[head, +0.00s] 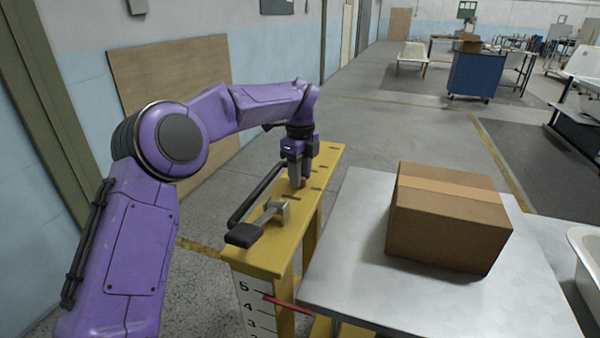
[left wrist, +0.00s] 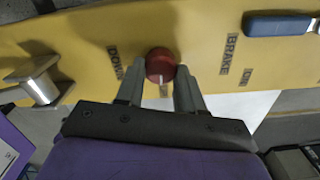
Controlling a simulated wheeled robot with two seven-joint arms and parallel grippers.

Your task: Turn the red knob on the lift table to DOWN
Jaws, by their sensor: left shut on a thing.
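The red knob (left wrist: 160,63) sits on the yellow top of the lift table (left wrist: 200,30). A pale mark on the knob points toward the bottom of the left wrist view. The word DOWN (left wrist: 114,62) is printed left of the knob there. My left gripper (left wrist: 161,72) has a finger on each side of the knob and is shut on it. In the head view, my left gripper (head: 298,180) reaches down onto the yellow beam (head: 322,168), with a bit of the red knob (head: 302,183) showing between the fingers. My right gripper is out of view.
A black-handled lever (head: 244,234) and a metal bracket (head: 278,210) stand on the beam nearer me. A blue handle (left wrist: 278,25) lies near the BRAKE label (left wrist: 230,52). A cardboard box (head: 448,220) sits on the steel top (head: 350,260) to the right.

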